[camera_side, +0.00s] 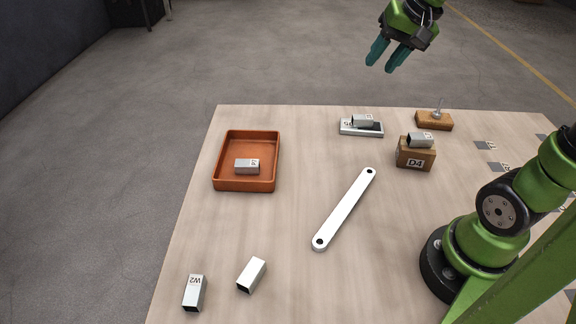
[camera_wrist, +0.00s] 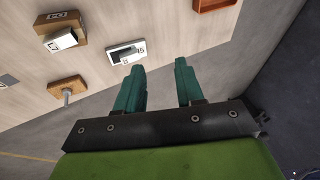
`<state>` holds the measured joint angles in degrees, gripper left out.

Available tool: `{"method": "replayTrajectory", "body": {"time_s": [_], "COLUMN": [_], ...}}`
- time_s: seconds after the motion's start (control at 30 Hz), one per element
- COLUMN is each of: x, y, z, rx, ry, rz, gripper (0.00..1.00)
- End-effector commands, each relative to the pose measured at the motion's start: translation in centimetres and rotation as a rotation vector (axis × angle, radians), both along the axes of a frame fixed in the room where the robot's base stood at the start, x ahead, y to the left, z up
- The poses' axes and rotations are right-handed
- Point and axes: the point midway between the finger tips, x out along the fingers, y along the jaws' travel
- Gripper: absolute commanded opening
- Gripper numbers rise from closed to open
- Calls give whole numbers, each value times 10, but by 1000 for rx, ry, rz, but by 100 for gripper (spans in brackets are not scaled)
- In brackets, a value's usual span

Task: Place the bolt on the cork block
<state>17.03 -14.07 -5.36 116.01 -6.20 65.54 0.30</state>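A small grey metal bolt (camera_side: 438,108) stands upright on a low brown block (camera_side: 434,121) at the back right of the table. In the wrist view the bolt (camera_wrist: 66,95) points off the same block (camera_wrist: 67,86). A taller brown block (camera_side: 415,158) marked D4 stands nearer the camera, with a metal bracket (camera_side: 420,139) on top. I cannot tell for certain which brown block is cork. My gripper (camera_side: 386,60) is open and empty, high above the floor beyond the table's far edge. Its two teal fingers (camera_wrist: 159,70) are apart in the wrist view.
An orange tray (camera_side: 218,178) holds one bracket (camera_side: 247,166). A grey plate (camera_side: 348,130) carries another bracket (camera_side: 362,120). A long white bar (camera_side: 345,208) lies mid-table. Two brackets (camera_side: 195,292) (camera_side: 251,275) are near the front left. The table between tray and bar is clear.

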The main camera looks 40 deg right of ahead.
Motion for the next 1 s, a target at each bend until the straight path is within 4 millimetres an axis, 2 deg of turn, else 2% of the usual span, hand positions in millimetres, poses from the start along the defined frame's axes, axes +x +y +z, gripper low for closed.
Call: {"method": "replayTrajectory", "body": {"time_s": [0.03, 0.1, 0.2, 0.3, 0.5, 1.0], "x": [-15, -33, -58, -76, -88, -88], "y": [32, 66, 100, 120, 132, 131], "z": [1, -3, -13, -22, -31, -30], "rx": [-15, -34, -57, -73, -84, -84], "ry": [-45, -97, -159, -203, -234, -232], "rz": [82, 176, 285, 356, 405, 402], "gripper": [37, 37, 37, 37, 37, 37]}}
